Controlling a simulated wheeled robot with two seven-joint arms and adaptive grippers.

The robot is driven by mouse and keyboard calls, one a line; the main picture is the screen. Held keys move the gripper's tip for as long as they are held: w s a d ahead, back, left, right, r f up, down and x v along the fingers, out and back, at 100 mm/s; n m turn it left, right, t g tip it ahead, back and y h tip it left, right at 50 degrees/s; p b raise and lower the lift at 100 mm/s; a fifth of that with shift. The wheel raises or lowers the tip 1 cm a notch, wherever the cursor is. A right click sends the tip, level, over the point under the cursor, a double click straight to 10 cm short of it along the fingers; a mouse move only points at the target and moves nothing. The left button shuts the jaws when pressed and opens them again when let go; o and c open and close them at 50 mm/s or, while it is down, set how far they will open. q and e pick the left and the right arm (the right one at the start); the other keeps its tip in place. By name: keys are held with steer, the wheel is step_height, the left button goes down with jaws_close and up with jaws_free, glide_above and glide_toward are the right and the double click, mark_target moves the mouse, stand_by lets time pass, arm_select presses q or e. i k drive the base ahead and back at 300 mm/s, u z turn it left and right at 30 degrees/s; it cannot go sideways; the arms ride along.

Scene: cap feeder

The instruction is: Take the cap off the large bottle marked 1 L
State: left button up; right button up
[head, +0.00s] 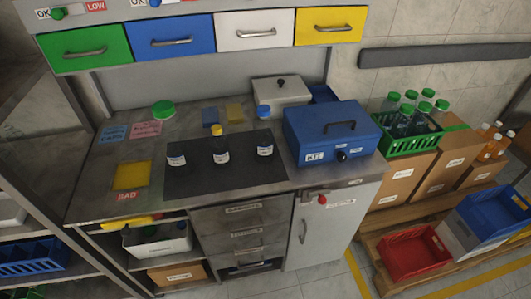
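Three small dark bottles with white labels stand on a dark mat (240,177) on the grey bench. The middle bottle (221,156) has a yellow cap (216,130). Several clear bottles (405,125) with green caps stand in a green crate (412,143) at the right. The labels are too small to read, so I cannot tell which bottle is marked 1 L. Neither gripper is in view.
A blue kit box (318,133) stands right of the mat, with a pale lidded box (280,92) behind it. Cartons (393,182) and a red crate (412,254) stand on a pallet.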

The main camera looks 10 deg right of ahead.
mark_target(170, 132)
steer(key=k, duration=0.5)
steer(key=u, duration=0.65)
steer(key=i, duration=1.35)
steer(key=z, duration=0.65)
